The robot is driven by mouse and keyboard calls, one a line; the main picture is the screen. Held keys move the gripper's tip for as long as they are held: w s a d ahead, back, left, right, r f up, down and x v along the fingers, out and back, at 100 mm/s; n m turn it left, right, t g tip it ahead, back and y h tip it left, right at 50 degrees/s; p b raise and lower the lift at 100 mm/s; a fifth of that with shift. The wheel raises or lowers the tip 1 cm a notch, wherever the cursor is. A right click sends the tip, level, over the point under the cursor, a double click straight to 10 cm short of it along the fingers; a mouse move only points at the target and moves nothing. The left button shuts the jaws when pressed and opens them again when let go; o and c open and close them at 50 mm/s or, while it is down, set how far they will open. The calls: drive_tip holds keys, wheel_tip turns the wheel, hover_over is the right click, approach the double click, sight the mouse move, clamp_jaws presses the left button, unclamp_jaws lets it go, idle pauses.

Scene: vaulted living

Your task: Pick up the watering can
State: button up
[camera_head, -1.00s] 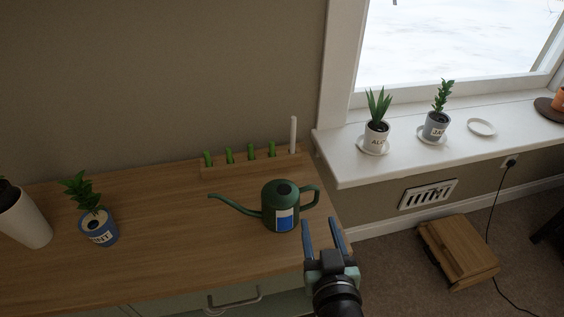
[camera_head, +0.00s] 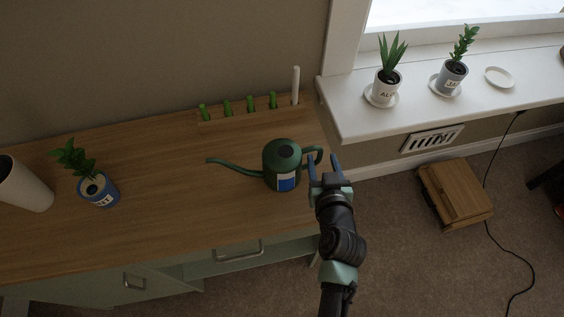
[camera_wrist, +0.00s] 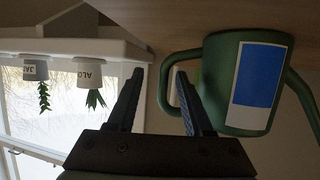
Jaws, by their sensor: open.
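The green watering can (camera_head: 281,158) stands upright on the wooden cabinet top near its right end. Its spout points left, its handle is on the right, and a blue and white label faces the front. My gripper (camera_head: 325,165) is open at the handle side, with its fingers pointing toward the back. In the wrist view the can (camera_wrist: 216,72) is upside down on the right. There the handle loop reaches in between the two open fingers of my gripper (camera_wrist: 158,98). I cannot tell whether a finger touches the handle.
A wooden rack (camera_head: 240,113) with green-topped items and a white stick stands behind the can. A blue potted plant (camera_head: 99,191) and a white pot (camera_head: 24,185) stand left. The white windowsill (camera_head: 372,117) holds an aloe pot (camera_head: 385,88) and another plant (camera_head: 453,75).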

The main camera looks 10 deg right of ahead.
drive_tip(key=shift+a+x, duration=0.2)
drive_tip(key=shift+x, duration=2.45)
clamp_jaws()
drive_tip(key=shift+r, duration=0.25)
